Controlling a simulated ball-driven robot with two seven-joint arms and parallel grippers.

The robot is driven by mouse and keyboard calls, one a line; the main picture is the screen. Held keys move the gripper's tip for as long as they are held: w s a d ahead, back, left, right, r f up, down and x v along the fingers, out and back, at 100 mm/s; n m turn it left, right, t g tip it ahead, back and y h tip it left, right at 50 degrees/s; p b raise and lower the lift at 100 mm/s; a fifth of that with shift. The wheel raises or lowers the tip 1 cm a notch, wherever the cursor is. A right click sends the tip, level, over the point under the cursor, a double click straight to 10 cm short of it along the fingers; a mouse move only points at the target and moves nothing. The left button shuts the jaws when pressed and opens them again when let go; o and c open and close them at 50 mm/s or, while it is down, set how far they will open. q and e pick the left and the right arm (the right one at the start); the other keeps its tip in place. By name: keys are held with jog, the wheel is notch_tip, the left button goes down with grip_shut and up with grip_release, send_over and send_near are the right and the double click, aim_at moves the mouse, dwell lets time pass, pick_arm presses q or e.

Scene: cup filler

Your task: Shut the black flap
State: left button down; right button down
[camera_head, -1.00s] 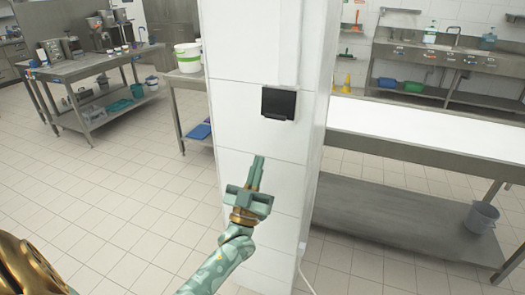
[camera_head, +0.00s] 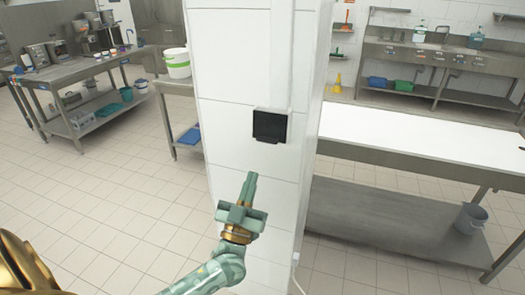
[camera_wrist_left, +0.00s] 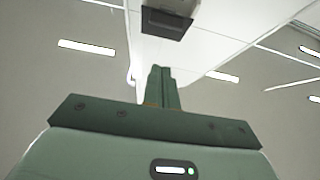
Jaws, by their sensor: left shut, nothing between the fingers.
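The black flap (camera_head: 269,127) is on a small light-framed box fixed to the white tiled pillar (camera_head: 230,100), in the head view. It hangs across the box front; I cannot tell whether it is fully closed. In the left wrist view the box and flap (camera_wrist_left: 167,22) show from below at the top edge. My left gripper (camera_head: 251,175) is shut and empty, pointing up, below and slightly left of the flap and apart from it. Its closed fingers (camera_wrist_left: 161,70) also show in the left wrist view. My right gripper is out of view.
A steel table with a white top (camera_head: 420,146) stands right of the pillar, with a grey bucket (camera_head: 470,218) on its lower shelf. Left are a cluttered steel table (camera_head: 75,68) and a white bucket (camera_head: 177,66). The tiled floor at left is clear.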

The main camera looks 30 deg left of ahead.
aim_at(267, 142)
pick_arm(q)
jog(key=w+a+r, duration=0.2)
jog(key=w+r, duration=0.1)
jog(key=w, duration=0.5)
jog(key=shift+w, duration=0.2)
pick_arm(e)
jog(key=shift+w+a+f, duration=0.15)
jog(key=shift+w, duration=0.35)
pick_arm(q)
jog(key=shift+b, duration=0.4)
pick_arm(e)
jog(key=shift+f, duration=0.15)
